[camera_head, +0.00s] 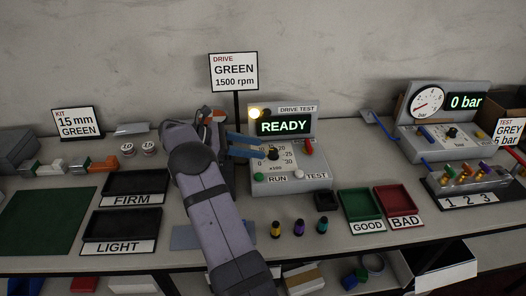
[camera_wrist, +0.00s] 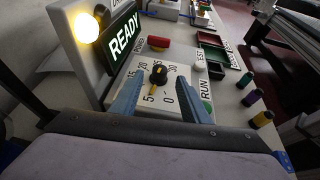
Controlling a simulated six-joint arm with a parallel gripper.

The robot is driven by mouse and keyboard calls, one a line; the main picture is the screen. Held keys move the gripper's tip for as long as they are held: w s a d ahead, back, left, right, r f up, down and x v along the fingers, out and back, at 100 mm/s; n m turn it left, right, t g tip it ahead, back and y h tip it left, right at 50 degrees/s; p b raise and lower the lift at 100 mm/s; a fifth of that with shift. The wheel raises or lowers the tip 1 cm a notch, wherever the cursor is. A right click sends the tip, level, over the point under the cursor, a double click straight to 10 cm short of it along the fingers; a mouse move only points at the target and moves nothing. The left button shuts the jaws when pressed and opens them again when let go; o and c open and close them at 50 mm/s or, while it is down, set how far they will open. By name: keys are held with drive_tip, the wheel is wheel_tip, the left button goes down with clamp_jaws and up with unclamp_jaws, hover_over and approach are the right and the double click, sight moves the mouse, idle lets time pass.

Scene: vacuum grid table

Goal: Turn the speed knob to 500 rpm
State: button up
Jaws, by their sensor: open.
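The speed knob (camera_head: 274,154) is a small black knob on a white dial of the grey drive test box. In the wrist view the knob (camera_wrist: 158,74) has a yellow mark that appears to point toward the 5; the exact angle is hard to tell. The dial is numbered from 0 to 30, with a x100 label below. My gripper (camera_head: 262,147) is open, its two blue fingers reaching from the left toward the knob. In the wrist view the fingers lie on either side of the knob, with gaps; I cannot tell their height over the dial.
The lit display (camera_head: 284,127) reads READY, beside a glowing yellow lamp (camera_head: 254,113). A red switch (camera_head: 309,146), a green RUN button (camera_head: 259,177) and a white TEST button (camera_head: 300,175) are near the knob. The sign (camera_head: 234,71) reads GREEN 1500 rpm.

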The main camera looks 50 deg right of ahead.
drive_tip(key=shift+v, duration=1.1)
drive_tip(key=shift+r, duration=0.1)
drive_tip(key=w+a+r+t+p, duration=0.1)
drive_tip(key=w+a+r+n+t+p, duration=0.1)
drive_tip(key=r+t, duration=0.1)
drive_tip(key=w+a+r+n+t+p, duration=0.1)
drive_tip(key=r+t, duration=0.1)
drive_tip(key=shift+w+a+p, duration=0.3)
drive_tip(key=shift+p, duration=0.05)
drive_tip(key=s+a+f+m+t+y+p, duration=0.1)
drive_tip(key=s+a+f+m+y, duration=0.4)
drive_tip(key=a, duration=0.6)
drive_tip(key=s+a+f+m+t+y, duration=0.1)
drive_tip(key=s+a+m+t+y, duration=0.15)
drive_tip(key=s+a, duration=0.75)
drive_tip(key=s+a+f+m+y+p, duration=0.1)
drive_tip(key=s+a+f+m+y, duration=0.3)
drive_tip(key=a, duration=0.9)
drive_tip(key=shift+m+h, duration=0.25)
drive_tip(key=shift+h, duration=0.3)
wheel_tip(320, 180, down, 5)
drive_tip(key=b, duration=0.6)
drive_tip(key=shift+s+a, duration=0.15)
